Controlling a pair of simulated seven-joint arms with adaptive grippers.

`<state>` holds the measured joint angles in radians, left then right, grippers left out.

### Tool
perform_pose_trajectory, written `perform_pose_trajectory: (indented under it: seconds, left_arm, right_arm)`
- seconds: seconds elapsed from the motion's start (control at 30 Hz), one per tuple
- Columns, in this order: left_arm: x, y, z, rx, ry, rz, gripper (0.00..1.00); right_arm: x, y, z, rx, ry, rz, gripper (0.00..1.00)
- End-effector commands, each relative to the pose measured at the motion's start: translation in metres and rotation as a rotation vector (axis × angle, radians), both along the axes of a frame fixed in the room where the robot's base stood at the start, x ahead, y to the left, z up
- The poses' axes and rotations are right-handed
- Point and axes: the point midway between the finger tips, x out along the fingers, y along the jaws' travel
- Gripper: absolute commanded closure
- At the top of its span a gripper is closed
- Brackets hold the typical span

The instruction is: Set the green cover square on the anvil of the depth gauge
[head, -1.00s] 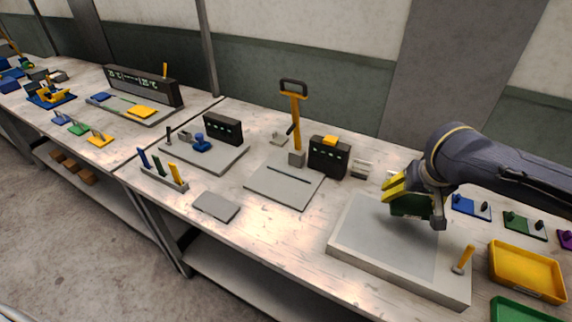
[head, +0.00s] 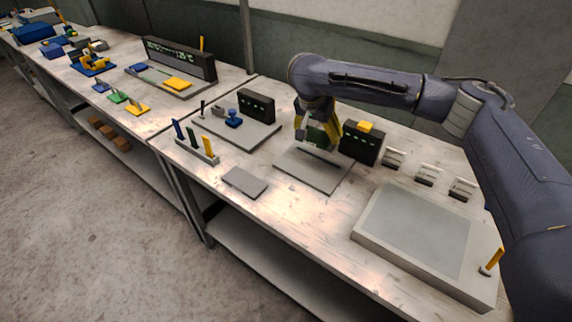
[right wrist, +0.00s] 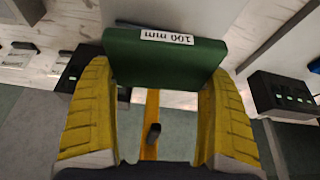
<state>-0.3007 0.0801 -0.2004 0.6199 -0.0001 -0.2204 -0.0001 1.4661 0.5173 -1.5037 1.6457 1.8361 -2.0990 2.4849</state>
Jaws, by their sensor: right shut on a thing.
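The green cover (head: 316,134), a block with a white "100 mm" label, is held between the yellow fingers of my right gripper (head: 318,130). The right wrist view shows the cover (right wrist: 165,62) clamped between both fingers. It hangs over the back part of the depth gauge's grey base plate (head: 310,174). The gauge's orange column (right wrist: 152,125) with a dark lever shows below the cover in the right wrist view. In the head view my arm and gripper hide the column and the anvil, so I cannot tell whether the cover touches the anvil. My left gripper is out of view.
A black readout box (head: 362,146) with a yellow top piece stands close right of my gripper. Another black box (head: 257,106) stands to the left. A grey pad (head: 245,182) and a large surface plate (head: 412,232) lie in front. Bare bench lies between them.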

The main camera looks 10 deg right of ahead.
Motion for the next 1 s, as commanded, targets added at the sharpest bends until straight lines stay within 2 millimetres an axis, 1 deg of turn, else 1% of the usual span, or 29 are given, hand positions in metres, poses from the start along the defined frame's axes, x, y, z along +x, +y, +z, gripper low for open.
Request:
perform_pose_trajectory:
  seconds: [0.07,0.2,0.27,0.5,0.6,0.87,1.0]
  left_arm:
    - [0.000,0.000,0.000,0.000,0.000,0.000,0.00]
    - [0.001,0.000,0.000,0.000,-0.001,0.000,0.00]
    - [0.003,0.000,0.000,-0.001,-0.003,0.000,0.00]
    - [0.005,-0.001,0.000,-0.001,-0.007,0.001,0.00]
    - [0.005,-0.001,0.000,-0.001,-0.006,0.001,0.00]
    - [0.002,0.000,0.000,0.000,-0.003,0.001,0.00]
    - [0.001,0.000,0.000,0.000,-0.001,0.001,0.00]
  right_arm:
    - [0.002,-0.006,0.000,0.005,-0.005,-0.053,0.55]
    - [0.002,-0.006,-0.004,0.012,-0.014,-0.094,0.55]
    - [0.001,-0.006,-0.011,0.015,-0.017,-0.102,0.55]
    - [0.001,-0.006,-0.046,0.017,-0.017,-0.107,0.55]
    - [0.001,-0.006,-0.056,0.017,-0.019,-0.107,0.55]
    - [0.002,-0.006,-0.068,0.016,-0.019,-0.107,0.55]
    - [0.001,-0.006,-0.082,0.016,-0.018,-0.106,0.55]
